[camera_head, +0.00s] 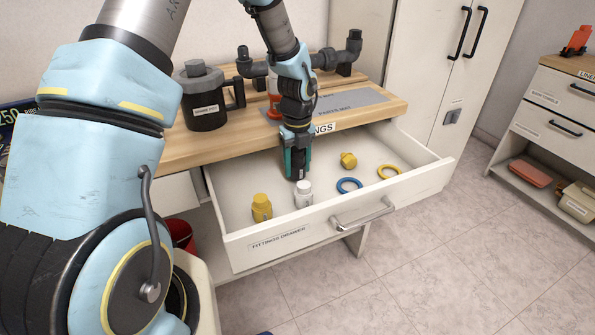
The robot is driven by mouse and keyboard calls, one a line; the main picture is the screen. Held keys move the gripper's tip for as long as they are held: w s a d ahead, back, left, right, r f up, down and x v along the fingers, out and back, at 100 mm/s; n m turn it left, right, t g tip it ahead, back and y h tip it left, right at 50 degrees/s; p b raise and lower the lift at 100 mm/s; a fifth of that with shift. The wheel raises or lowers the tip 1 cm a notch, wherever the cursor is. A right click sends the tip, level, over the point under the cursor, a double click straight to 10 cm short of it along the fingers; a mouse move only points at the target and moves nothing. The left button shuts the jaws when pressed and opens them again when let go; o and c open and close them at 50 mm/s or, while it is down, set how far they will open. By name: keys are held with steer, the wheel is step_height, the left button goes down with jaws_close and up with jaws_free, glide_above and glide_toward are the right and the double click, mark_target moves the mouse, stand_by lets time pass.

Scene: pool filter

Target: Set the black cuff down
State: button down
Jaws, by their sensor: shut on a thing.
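My gripper (298,172) points down into the open drawer labelled "FITTINGS DRAWER". Its teal fingers are shut on the black cuff (298,163), a small dark piece mostly hidden between them. The cuff is low inside the drawer, near its back-left part. I cannot tell whether it touches the drawer floor. A white fitting (303,194) stands just in front of the gripper. The open drawer (340,217) has pale walls and a metal handle.
The drawer also holds yellow fittings (261,208) (348,160), a blue ring (349,185) and a yellow ring (389,171). The wooden bench top (200,152) overhangs behind, with a black canister (204,105) and grey pipework. The drawer's right part has free floor.

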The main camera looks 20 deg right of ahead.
steer(key=shift+f, duration=1.2)
steer(key=shift+f, duration=0.15)
steer(key=shift+c, duration=1.4)
jaws_free()
step_height(320, 180, up, 12)
steer(key=shift+r+b, duration=0.2)
steer(key=shift+b, duration=0.35)
